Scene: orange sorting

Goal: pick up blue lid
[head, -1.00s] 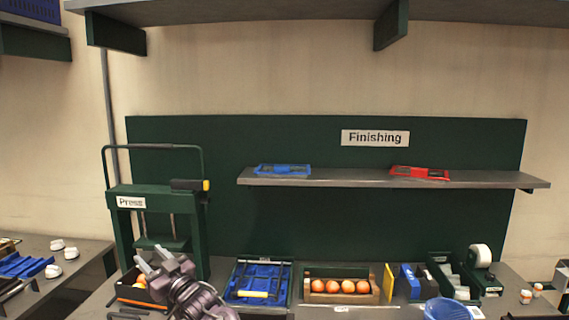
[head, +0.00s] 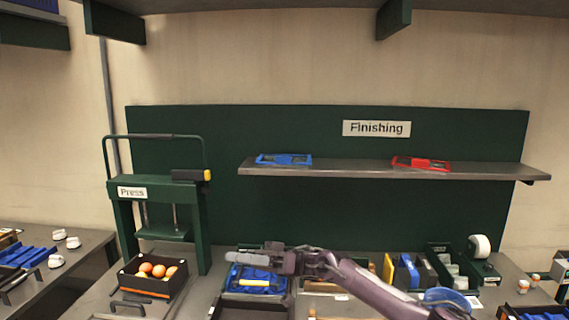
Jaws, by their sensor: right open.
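The blue lid (head: 284,160) lies flat on the left part of the grey shelf (head: 350,171), under the Finishing sign. A similar red lid (head: 420,164) lies farther right on the same shelf. My right gripper (head: 240,258) is open, below the shelf and in front of the blue tray on the bench, pointing left. It is apart from the blue lid and seems empty. Its arm comes in from the lower right and hides part of the bench. My left gripper is out of view.
The green press (head: 160,200) stands left of the shelf, with a black crate (head: 147,286) of oranges in front. The blue tray (head: 258,290), a yellow panel (head: 388,270), a tape dispenser (head: 483,260) and a blue bowl (head: 446,298) crowd the bench. Space above the shelf is clear.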

